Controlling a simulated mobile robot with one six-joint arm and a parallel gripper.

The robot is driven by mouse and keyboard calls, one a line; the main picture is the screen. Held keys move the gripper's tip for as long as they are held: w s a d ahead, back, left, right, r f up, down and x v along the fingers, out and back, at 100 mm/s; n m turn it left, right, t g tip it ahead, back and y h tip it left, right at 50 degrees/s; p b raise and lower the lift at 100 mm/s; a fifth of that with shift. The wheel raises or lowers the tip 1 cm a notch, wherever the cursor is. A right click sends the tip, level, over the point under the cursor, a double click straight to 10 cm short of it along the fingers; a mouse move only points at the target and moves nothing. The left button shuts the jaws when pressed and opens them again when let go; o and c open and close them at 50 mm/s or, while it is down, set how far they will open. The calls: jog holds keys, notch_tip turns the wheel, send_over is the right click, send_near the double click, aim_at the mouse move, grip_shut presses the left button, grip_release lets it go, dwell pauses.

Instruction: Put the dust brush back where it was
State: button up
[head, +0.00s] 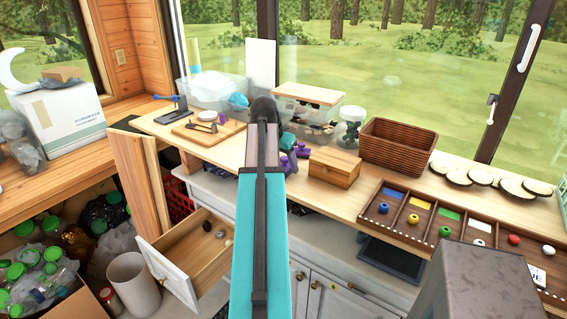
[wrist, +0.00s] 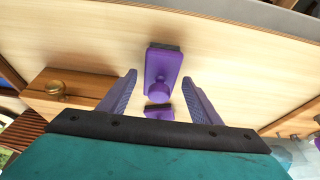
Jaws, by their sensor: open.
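The dust brush appears to be the purple block with a round knob and a dark strip along its far edge (wrist: 163,70). It lies on the pale wooden worktop in the wrist view, centred between and beyond my fingertips. A smaller purple piece with a dark top (wrist: 158,111) shows nearer, also between the fingers; I cannot tell whether it is separate. My gripper (wrist: 160,88) is open with its purple fingers apart and nothing held. In the head view my gripper (head: 295,158) is over the worktop, left of the wooden box, and the brush cannot be told apart there.
A wooden box (head: 334,168) stands close right of my gripper, with a wicker basket (head: 398,146) beyond. A sorting tray (head: 400,218) lies further right. Clear bins (head: 215,88) stand at the back. A drawer (head: 190,250) hangs open below, holding small dark stones.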

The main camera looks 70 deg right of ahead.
jog(key=b+v, duration=0.2)
jog(key=v, duration=0.9)
jog(key=shift+r, duration=0.2)
jog(key=shift+w+a, duration=0.1)
jog(key=shift+a, duration=0.05)
dwell(0.5)
